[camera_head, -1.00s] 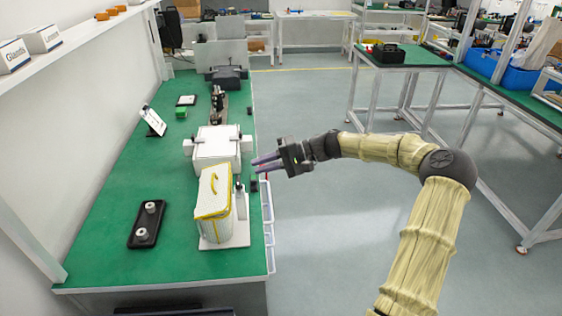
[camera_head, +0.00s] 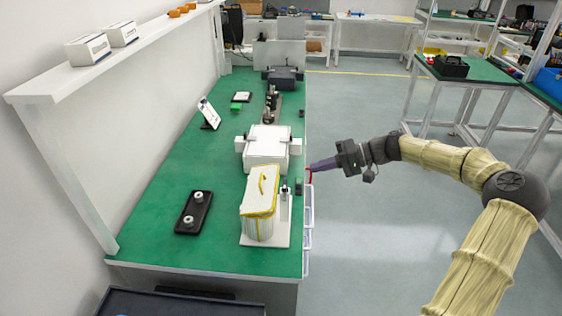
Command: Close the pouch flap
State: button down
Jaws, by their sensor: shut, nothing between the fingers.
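The pouch (camera_head: 258,228) is a white box-like bag with yellow trim. It stands on a white base plate (camera_head: 282,236) near the right edge of the green bench. Its flap (camera_head: 263,190) is a white panel with yellow edging and a yellow loop handle, at the top of the pouch. I cannot tell from this view whether the flap lies fully flat. My gripper (camera_head: 312,166) is right of the pouch and beyond it, by the bench's right edge, with its fingers pointing left. The fingers are together and empty, apart from the pouch.
A white box-like device (camera_head: 266,148) stands behind the pouch. A black tray (camera_head: 193,212) with two small round parts lies to its left. A small post (camera_head: 284,190) stands beside the pouch on the right. White bins (camera_head: 308,215) hang along the bench side.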

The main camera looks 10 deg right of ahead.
jog(key=w+a+r+n+h+p, duration=0.1)
jog(key=a+r+n+h+p, duration=0.1)
jog(key=n+p, duration=0.4)
jog(key=w+a+r+n+h+p, duration=0.1)
jog(key=a+r+n+p, duration=0.4)
jog(key=a+n+p, duration=0.1)
jog(key=a+n, duration=0.1)
jog(key=n, duration=0.1)
jog(key=shift+a+r+n+h, duration=0.15)
jog(key=shift+a+n+h, duration=0.15)
jog(key=shift+h, duration=0.1)
jog(key=shift+a, duration=0.15)
jog(key=p, duration=0.4)
send_over(265, 186)
jog(key=a, duration=0.1)
notch_tip(265, 186, down, 5)
jog(key=shift+f, duration=0.2)
jog(key=f+p, duration=0.1)
jog(key=f, duration=0.1)
jog(key=d+f+p, duration=0.1)
jog(key=shift+f, duration=0.8)
